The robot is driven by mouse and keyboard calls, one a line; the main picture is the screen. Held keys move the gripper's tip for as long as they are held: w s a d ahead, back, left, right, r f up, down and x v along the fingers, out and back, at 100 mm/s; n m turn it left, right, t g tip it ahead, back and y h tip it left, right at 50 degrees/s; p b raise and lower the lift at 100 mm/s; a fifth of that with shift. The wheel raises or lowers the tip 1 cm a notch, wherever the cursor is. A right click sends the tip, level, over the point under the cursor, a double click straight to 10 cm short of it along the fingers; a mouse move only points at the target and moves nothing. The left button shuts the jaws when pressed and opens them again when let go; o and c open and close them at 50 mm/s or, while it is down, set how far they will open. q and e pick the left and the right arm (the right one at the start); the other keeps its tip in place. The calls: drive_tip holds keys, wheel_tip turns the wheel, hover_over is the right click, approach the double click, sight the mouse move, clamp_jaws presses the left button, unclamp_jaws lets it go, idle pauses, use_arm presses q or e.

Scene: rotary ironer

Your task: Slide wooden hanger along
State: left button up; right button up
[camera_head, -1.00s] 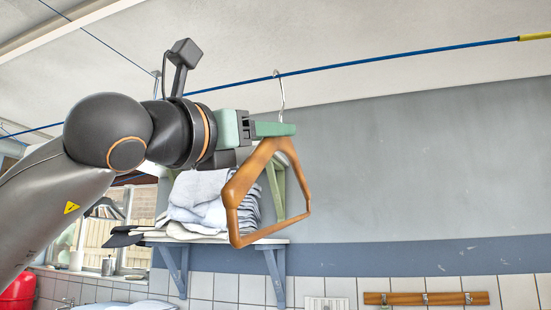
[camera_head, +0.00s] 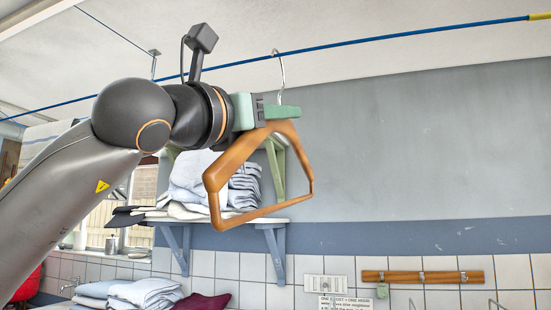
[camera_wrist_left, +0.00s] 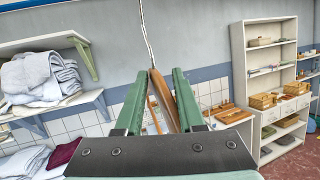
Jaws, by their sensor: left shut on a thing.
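The wooden hanger (camera_head: 262,214) is an orange-brown frame with a thin metal hook (camera_head: 281,78). The hook reaches up to the blue line (camera_head: 400,38), and its top appears to be over it. My left gripper (camera_head: 286,112) is shut on the top of the hanger, just below the hook. In the left wrist view the hanger (camera_wrist_left: 161,98) stands edge-on between the green fingers, with the hook rising above. My right gripper is in neither view.
A wall shelf (camera_head: 262,222) with folded cloths (camera_head: 205,180) is behind the hanger. A wooden peg rail (camera_head: 445,277) is low on the wall. The line has a yellow section (camera_head: 540,17) at right, with clear length before it. The left wrist view shows white shelving (camera_wrist_left: 240,75).

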use_arm(q)
clamp_jaws()
drive_tip(key=shift+d, duration=0.1)
drive_tip(key=shift+s+d+r+b, duration=0.1)
drive_tip(key=shift+s+d+b, duration=0.2)
drive_tip(key=shift+d, duration=0.6)
drive_tip(key=shift+s+d+r+b, duration=0.15)
drive_tip(key=shift+s+d, duration=0.25)
drive_tip(key=shift+d, duration=0.5)
drive_tip(key=shift+s+d+f+b, duration=0.1)
drive_tip(key=shift+s+d+b, duration=0.2)
drive_tip(key=shift+d, duration=0.7)
drive_tip(key=shift+s+d+r, duration=0.1)
drive_tip(key=shift+s+d, duration=0.25)
drive_tip(key=shift+d, duration=0.55)
drive_tip(key=shift+s+d+r, duration=0.1)
drive_tip(key=shift+s+d, duration=0.2)
drive_tip(key=shift+d, duration=0.65)
drive_tip(key=shift+s+d+r, duration=0.1)
drive_tip(key=shift+s+d, duration=0.25)
drive_tip(key=shift+d, duration=0.55)
